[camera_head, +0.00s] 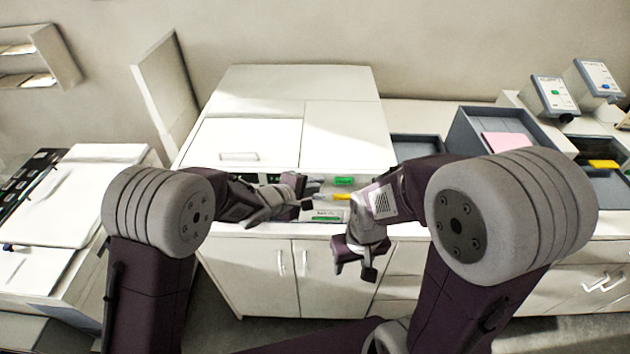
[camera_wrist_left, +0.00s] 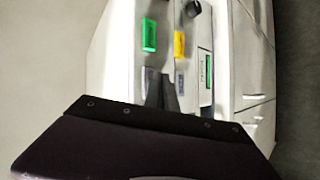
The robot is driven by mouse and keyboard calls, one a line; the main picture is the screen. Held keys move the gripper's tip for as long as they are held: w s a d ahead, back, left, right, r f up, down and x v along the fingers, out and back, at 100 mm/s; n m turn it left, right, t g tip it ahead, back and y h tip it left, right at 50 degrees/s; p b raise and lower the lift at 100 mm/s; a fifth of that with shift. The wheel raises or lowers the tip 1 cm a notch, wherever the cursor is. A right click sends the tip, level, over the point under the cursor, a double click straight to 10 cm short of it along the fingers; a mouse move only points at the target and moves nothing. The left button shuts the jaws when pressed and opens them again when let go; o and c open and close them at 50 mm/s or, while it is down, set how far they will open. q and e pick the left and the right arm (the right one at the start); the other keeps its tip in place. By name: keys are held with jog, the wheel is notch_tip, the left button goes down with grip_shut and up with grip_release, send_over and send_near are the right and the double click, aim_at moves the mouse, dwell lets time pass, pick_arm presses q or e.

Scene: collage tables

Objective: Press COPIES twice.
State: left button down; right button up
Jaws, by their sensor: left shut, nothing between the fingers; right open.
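The copier (camera_head: 345,118) is a large white cabinet with a control panel on its front edge. On the panel are a green button (camera_head: 343,181), a yellow button (camera_head: 341,196) and a small label with a green display (camera_head: 327,215). The left wrist view shows the green button (camera_wrist_left: 149,34), the yellow button (camera_wrist_left: 180,44), a grey button (camera_wrist_left: 180,83) and the display (camera_wrist_left: 208,72). I cannot read which is COPIES. My left gripper (camera_head: 308,201) is shut and empty, its fingertips (camera_wrist_left: 160,76) over the panel near the grey button; contact is unclear. My right gripper (camera_head: 357,262) is open and empty, in front of the cabinet.
A black knob (camera_wrist_left: 193,9) stands beyond the yellow button. To the right are a grey tray (camera_head: 480,130) with pink paper (camera_head: 508,145) and two small button boxes (camera_head: 553,95). A white table (camera_head: 75,205) is at the left. Cabinet doors (camera_head: 270,275) are below the panel.

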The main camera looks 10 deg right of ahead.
pick_arm(q)
jog(key=shift+w+d+p, duration=0.15)
jog(key=shift+w+p, duration=0.3)
jog(key=shift+p, duration=0.15)
pick_arm(e)
jog(key=shift+r, duration=0.6)
pick_arm(q)
jog(key=shift+s, duration=0.1)
jog(key=shift+s+a, duration=0.25)
jog(key=shift+s, duration=0.5)
pick_arm(e)
jog(key=shift+f, duration=0.2)
pick_arm(q)
jog(key=shift+s+b, duration=0.15)
jog(key=shift+b, duration=0.15)
jog(key=s, duration=0.2)
jog(key=s+a+b, duration=0.1)
jog(key=s, duration=0.1)
jog(key=shift+s+a, duration=0.2)
jog(key=shift+s, duration=0.1)
pick_arm(e)
jog(key=shift+f, duration=0.6)
jog(key=shift+c, duration=0.3)
grip_shut()
